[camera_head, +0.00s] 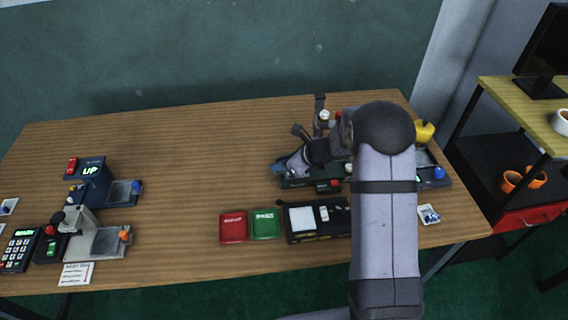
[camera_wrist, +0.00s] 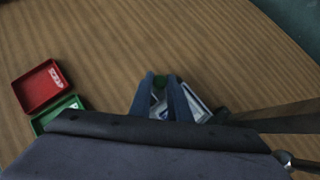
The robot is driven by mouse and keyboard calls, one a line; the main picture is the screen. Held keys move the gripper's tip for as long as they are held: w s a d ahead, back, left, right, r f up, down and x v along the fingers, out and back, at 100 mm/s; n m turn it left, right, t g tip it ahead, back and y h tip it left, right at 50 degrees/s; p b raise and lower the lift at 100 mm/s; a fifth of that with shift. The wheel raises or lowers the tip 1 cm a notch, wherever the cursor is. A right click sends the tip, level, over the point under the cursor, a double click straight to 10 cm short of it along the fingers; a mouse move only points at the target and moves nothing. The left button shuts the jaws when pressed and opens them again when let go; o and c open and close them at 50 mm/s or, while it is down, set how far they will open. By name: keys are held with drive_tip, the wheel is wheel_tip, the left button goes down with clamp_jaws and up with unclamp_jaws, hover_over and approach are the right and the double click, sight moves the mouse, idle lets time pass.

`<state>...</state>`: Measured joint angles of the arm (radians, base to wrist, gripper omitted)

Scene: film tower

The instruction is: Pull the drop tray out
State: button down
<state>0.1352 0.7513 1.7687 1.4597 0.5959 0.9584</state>
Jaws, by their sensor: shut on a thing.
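My gripper (camera_head: 284,168) points down at the left end of the dark station (camera_head: 297,183) at the back right of the table. In the wrist view, the two blue-grey fingers (camera_wrist: 162,82) are close together, shut on a small part with a green bit showing between the tips. A pale tray (camera_wrist: 196,104) with whitish and blue bits, which I take for the drop tray, shows beside and between the fingers. The grip itself and most of the tray are hidden by my gripper and arm. I cannot tell how far out the tray is.
A red tray (camera_head: 233,227) and a green tray (camera_head: 266,224) lie in front, beside a black box (camera_head: 318,220). An "UP" unit (camera_head: 91,170), a grey unit (camera_head: 100,240) and a keypad (camera_head: 18,249) stand at left. The table's middle is clear.

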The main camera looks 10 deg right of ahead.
drive_tip(key=c, duration=1.6)
unclamp_jaws()
drive_tip(key=shift+a, duration=0.3)
drive_tip(key=shift+c, duration=0.2)
drive_tip(key=shift+d, duration=0.15)
drive_tip(key=v, duration=0.7)
drive_tip(key=shift+r+b, duration=0.2)
drive_tip(key=shift+b, duration=0.1)
drive_tip(key=shift+s, duration=0.15)
